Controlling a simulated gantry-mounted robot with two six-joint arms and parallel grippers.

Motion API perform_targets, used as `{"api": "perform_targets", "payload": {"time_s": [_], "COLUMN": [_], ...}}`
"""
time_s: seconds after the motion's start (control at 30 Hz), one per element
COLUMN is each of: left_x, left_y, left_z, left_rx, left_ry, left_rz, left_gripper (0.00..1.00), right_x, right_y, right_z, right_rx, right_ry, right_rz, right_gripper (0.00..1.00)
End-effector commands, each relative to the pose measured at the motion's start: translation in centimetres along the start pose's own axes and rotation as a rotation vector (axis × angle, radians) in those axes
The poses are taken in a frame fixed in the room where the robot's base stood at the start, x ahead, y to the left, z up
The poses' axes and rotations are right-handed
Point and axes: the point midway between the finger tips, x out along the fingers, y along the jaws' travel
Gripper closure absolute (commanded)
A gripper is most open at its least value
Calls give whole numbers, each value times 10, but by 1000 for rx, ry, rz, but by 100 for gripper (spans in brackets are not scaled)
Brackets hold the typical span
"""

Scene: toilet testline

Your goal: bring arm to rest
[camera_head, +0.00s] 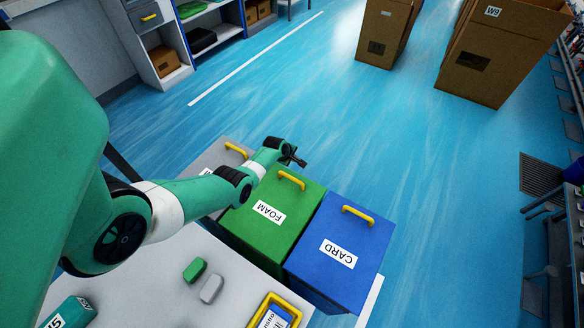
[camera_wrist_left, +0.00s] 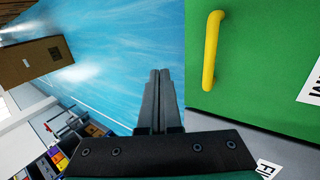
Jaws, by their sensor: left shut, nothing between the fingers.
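My left arm reaches in from the left in the head view, and its gripper (camera_head: 298,157) is held out above the bins, near the far edge of the green bin's lid. In the left wrist view the gripper (camera_wrist_left: 160,75) has its two dark fingers together with nothing between them. The green FOAM bin (camera_head: 256,236) lies just beside and below it, and its yellow handle (camera_wrist_left: 212,50) shows to the right of the fingers in the wrist view. My right gripper is not in view.
A blue CARD bin (camera_head: 318,270) stands right of the green one, and a grey bin (camera_head: 215,158) is partly hidden behind my arm. A white table (camera_head: 160,295) holds a green block (camera_head: 195,270), a grey block (camera_head: 212,289) and a yellow tray (camera_head: 292,305). Cardboard boxes (camera_head: 490,70) stand far off; blue floor between is clear.

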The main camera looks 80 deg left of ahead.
Motion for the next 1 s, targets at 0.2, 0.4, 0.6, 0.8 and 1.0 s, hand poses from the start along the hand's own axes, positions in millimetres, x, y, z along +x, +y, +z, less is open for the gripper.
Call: {"api": "perform_targets", "payload": {"time_s": [0.2, 0.4, 0.6, 0.8, 1.0], "left_x": [-36, -43, -42, -42, -47], "left_y": [34, 40, 40, 40, 61], "left_z": [0, 0, 0, 4, 94], "left_rx": [1, 0, 0, 7, 145], "left_ry": [0, 0, 0, -5, -90], "left_rz": [1, -1, -1, -1, 29], "left_gripper": [100, 100, 100, 100, 100], "right_x": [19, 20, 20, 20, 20], "right_y": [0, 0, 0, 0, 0], "right_z": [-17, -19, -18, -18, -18], "right_rx": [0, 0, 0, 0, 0], "right_ry": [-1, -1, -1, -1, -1], "right_rz": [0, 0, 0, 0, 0], "right_gripper": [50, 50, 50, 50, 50]}}
